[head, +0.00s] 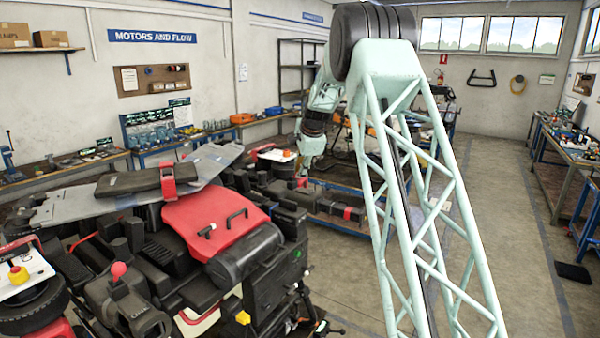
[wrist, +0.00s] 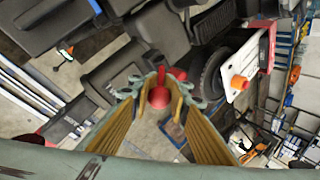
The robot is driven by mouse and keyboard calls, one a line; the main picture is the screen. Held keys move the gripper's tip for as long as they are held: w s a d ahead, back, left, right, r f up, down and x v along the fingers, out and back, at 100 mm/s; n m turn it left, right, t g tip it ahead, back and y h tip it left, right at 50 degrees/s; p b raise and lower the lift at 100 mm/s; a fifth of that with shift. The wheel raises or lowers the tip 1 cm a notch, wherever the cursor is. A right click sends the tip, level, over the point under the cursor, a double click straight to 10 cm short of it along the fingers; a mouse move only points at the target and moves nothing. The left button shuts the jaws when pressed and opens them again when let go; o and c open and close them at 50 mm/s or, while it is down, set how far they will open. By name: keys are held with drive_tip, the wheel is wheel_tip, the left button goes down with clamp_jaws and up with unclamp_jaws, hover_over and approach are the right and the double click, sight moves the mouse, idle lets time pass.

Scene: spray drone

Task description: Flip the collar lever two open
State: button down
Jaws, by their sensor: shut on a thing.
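In the wrist view a round red knob (wrist: 159,97) sits between the fingertips of my gripper (wrist: 162,84). I take it to be the end of collar lever two; its stem is hidden by the knob and fingers. The fingers are closed on it. In the head view my arm reaches down behind the drone, and I cannot make out the fingers or the held knob there. A similar red-knobbed lever (head: 119,269) stands upright on the near left part of the drone. I cannot tell the held lever's angle.
A white plate with an orange-red knob (wrist: 240,82) lies right of my fingers in the wrist view, beside a black round part (wrist: 212,75). Dark drone blocks (wrist: 125,75) crowd the left side.

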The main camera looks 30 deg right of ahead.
drive_tip(key=c, duration=2.8)
unclamp_jaws()
drive_tip(key=shift+r, duration=0.25)
drive_tip(key=shift+f, duration=0.15)
drive_tip(key=shift+s, duration=0.1)
drive_tip(key=shift+v, duration=6)
drive_tip(key=shift+a, duration=0.1)
